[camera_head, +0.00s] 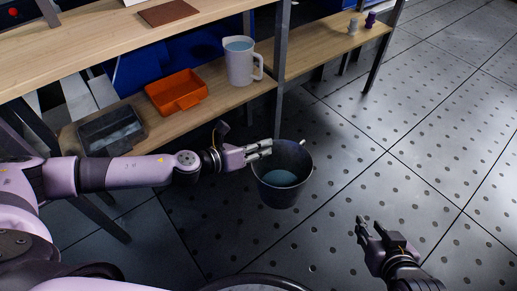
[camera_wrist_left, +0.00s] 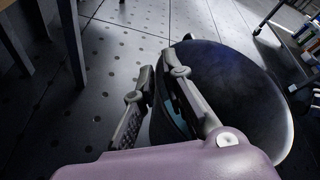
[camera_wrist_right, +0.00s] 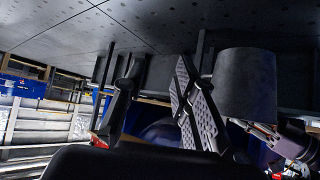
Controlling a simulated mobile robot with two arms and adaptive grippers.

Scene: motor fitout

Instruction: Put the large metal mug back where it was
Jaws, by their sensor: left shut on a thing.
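The large metal mug (camera_head: 284,196) is a dark, bucket-shaped vessel with a pale blue surface inside. It is upright beside the shelf post, above the floor. My left gripper (camera_head: 262,149) is shut on its wall at the rim. In the left wrist view the mug (camera_wrist_left: 240,85) has one finger inside and one outside its wall. The mug also shows in the right wrist view (camera_wrist_right: 245,85), where the picture is turned over. My right gripper (camera_head: 368,228) is open and empty, right of the mug and nearer to me.
A lower wooden shelf (camera_head: 215,100) holds a white pitcher (camera_head: 240,68), an orange tray (camera_head: 177,104) and a black tray (camera_head: 112,139). A metal post (camera_head: 279,75) stands just behind the mug. Small purple (camera_head: 370,19) and grey (camera_head: 353,26) pieces sit on the far shelf. Floor at right is clear.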

